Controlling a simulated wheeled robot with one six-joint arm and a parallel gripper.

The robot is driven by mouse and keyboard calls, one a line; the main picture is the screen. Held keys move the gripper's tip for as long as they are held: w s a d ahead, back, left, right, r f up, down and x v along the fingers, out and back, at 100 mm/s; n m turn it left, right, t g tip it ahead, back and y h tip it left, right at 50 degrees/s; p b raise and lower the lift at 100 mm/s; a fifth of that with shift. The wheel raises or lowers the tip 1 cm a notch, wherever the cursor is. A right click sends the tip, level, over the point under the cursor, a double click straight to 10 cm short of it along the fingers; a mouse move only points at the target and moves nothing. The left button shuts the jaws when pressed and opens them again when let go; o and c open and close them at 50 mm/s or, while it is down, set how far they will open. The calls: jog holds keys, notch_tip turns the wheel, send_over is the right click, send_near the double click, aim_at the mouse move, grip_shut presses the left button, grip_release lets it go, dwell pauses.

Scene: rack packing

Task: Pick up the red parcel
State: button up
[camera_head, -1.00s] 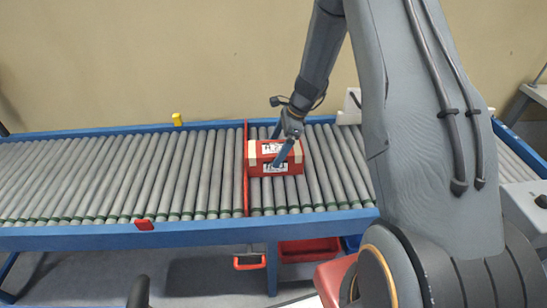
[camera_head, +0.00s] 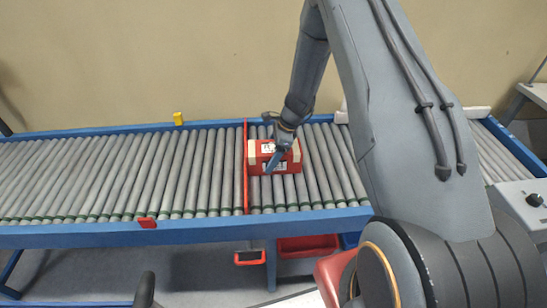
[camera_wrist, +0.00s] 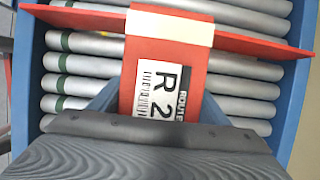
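The red parcel (camera_head: 286,168) lies on the grey rollers of the conveyor, close to the right side of a red divider bar (camera_head: 246,170). It has cream tape bands and white labels. In the wrist view the parcel (camera_wrist: 130,72) shows a label marked "R 2" and runs under the dark gripper body. My gripper (camera_head: 275,160) is down at the parcel, with a blue finger in front of its near face. In the wrist view the two blue fingers lie on either side of the parcel, spread about its width. Their tips are hidden, and I cannot see firm contact.
The conveyor has blue side rails (camera_head: 180,233), a yellow clip (camera_head: 178,118) on the far rail and a red clip (camera_head: 146,222) on the near one. The rollers (camera_head: 110,180) left of the divider are empty. A red bin (camera_head: 308,245) sits below.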

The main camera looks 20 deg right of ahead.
jog(key=c, duration=0.7)
jog(key=shift+c, duration=0.3)
jog(key=shift+d+r, duration=0.1)
